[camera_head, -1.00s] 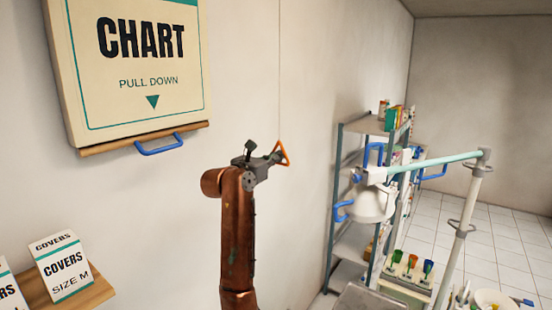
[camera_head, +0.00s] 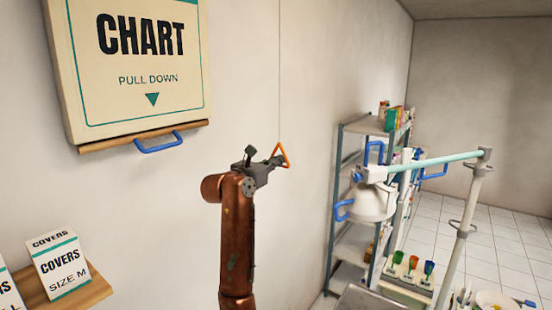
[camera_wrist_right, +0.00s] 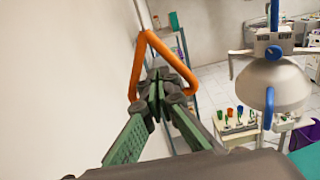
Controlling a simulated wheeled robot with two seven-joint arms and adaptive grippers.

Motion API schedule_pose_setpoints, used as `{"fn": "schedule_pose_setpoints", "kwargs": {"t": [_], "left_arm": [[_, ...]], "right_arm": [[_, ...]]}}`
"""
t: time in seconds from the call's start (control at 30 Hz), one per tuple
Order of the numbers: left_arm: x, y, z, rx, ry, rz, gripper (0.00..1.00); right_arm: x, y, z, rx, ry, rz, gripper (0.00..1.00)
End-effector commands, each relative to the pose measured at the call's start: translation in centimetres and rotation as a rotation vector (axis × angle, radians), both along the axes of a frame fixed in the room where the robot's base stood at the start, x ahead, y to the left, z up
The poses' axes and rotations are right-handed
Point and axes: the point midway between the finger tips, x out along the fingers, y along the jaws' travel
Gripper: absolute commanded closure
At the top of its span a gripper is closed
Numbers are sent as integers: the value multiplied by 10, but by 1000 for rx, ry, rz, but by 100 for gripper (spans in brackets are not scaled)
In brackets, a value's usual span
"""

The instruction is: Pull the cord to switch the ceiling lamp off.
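The pull cord (camera_head: 279,70) hangs as a thin line in front of the pale wall and ends in an orange triangular handle (camera_head: 284,149). My right gripper (camera_head: 277,161) is at the handle's lower part. In the right wrist view its green-padded fingers (camera_wrist_right: 158,90) are together at the bottom bar of the orange handle (camera_wrist_right: 172,62), with tips showing inside the triangle. They hide most of the bar. The cord rises from the handle's top corner. The ceiling lamp itself is out of view. My left gripper is not in view.
A pull-down chart (camera_head: 140,60) with a blue handle (camera_head: 160,143) hangs left of the cord. A wall shelf (camera_head: 85,296) holds boxes of covers (camera_head: 58,262). On the right stand a metal rack (camera_head: 350,130) and a white dental lamp (camera_head: 372,203) on a jointed arm.

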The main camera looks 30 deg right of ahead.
Motion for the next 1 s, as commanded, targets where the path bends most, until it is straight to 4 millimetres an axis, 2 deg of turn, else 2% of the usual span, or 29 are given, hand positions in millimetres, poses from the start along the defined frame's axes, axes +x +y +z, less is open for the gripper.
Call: {"fn": "schedule_pose_setpoints", "kwargs": {"t": [0.47, 1.0], "left_arm": [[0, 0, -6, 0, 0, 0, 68], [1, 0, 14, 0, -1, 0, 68]], "right_arm": [[0, 0, -10, 2, 2, -1, 100], [0, -1, 18, 3, 1, -1, 100]]}}
